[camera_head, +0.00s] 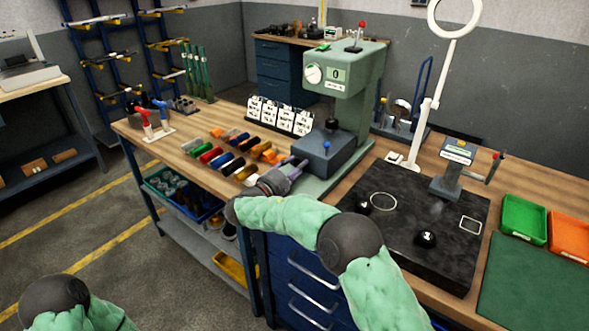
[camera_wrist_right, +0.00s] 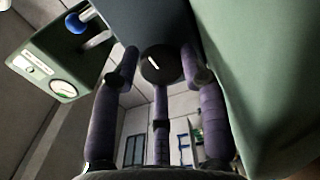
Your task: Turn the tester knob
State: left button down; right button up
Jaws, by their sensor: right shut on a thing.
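The green tester (camera_head: 352,105) stands on the bench with a gauge, a display reading 0 and a blue-grey block (camera_head: 325,152) at its foot. In the right wrist view, a round black knob (camera_wrist_right: 161,64) with a white pointer line sits on the dark block. My right gripper (camera_head: 292,170) is at the near left side of the block. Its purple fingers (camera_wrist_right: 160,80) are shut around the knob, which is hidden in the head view. The pointer line looks slightly tilted in the wrist view. My left gripper is out of view; only part of my left arm shows.
Several coloured cylinders (camera_head: 211,154) lie left of my right gripper. White cards (camera_head: 280,115) stand behind them. A black surface plate (camera_head: 430,210) with a small gauge stand (camera_head: 449,178) is to the right, beside green (camera_head: 524,218) and orange (camera_head: 568,236) trays.

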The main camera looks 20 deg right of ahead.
jog(key=shift+s+d+f, duration=0.1)
jog(key=shift+d, duration=0.1)
jog(key=o, duration=1.1)
jog(key=shift+s+d, duration=0.1)
jog(key=shift+f, duration=0.1)
jog(key=shift+a+f, duration=0.15)
jog(key=shift+a, duration=0.05)
jog(key=shift+s+a, duration=0.3)
jog(key=shift+a, duration=0.2)
jog(key=v, duration=0.6)
jog(key=shift+s+a, duration=0.15)
jog(key=shift+s+a+r, duration=0.1)
jog(key=shift+s+r, duration=0.05)
jog(key=shift+r, duration=0.15)
jog(key=shift+r, duration=0.15)
